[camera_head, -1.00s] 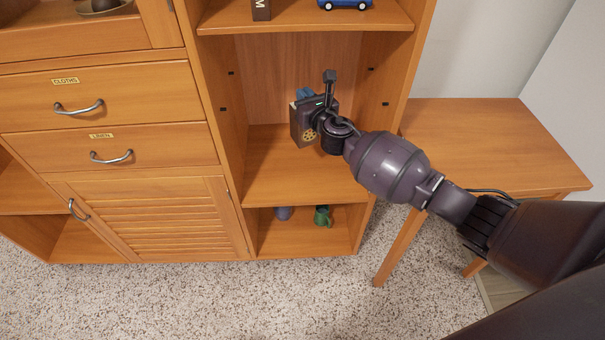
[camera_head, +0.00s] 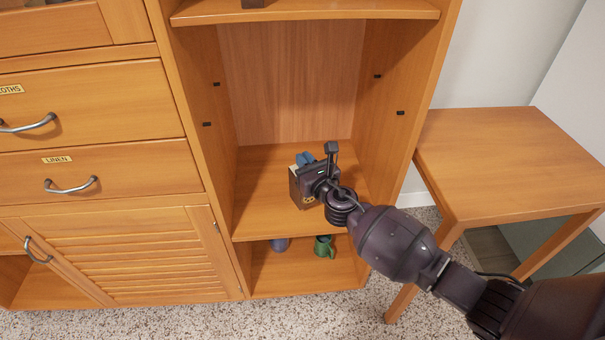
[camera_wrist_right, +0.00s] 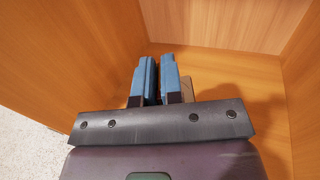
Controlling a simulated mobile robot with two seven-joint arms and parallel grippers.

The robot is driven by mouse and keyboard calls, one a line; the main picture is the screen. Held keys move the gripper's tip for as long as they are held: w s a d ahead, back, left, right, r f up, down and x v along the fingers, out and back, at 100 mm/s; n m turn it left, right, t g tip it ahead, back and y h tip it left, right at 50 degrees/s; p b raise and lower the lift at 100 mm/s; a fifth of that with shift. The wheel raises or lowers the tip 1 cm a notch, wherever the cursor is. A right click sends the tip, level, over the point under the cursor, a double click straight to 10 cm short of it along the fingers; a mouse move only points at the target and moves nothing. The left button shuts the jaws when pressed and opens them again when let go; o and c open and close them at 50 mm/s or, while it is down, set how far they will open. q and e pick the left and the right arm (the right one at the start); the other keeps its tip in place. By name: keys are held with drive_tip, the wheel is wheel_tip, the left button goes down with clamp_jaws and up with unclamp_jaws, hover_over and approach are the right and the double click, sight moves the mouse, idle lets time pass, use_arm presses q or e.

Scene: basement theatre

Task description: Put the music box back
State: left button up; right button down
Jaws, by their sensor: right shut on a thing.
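The music box (camera_head: 301,194) is a small dark box with a gold round mark on its front. It is inside the open middle compartment of the cabinet, low over the shelf board (camera_head: 258,180). I cannot tell whether its base touches the board. My right gripper (camera_head: 305,159), with blue fingers, is shut on the box from the front right. In the right wrist view the two blue fingers (camera_wrist_right: 160,80) are close together, with a brown part of the box (camera_wrist_right: 187,87) beside them. The gripper hides much of the box. My left gripper is not in view.
A green mug (camera_head: 323,246) and a purple cup (camera_head: 280,244) stand on the shelf below. Compartment walls rise on both sides. The board around the box is clear. A bare wooden table (camera_head: 510,160) stands at the right. Drawers and a louvred door (camera_head: 130,255) are at the left.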

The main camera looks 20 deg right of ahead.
wheel_tip(320, 180, down, 4)
drive_tip(key=shift+s+r+b, duration=0.1)
drive_tip(key=shift+s+b, duration=0.05)
drive_tip(key=shift+b, duration=0.85)
drive_tip(key=shift+f+b, duration=0.25)
drive_tip(key=shift+b, duration=0.1)
drive_tip(key=c, duration=1.7)
unclamp_jaws()
drive_tip(key=shift+f, duration=0.1)
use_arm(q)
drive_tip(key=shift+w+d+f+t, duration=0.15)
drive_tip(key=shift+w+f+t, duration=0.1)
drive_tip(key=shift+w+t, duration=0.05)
use_arm(e)
drive_tip(key=o, duration=0.4)
drive_tip(key=shift+o, duration=0.2)
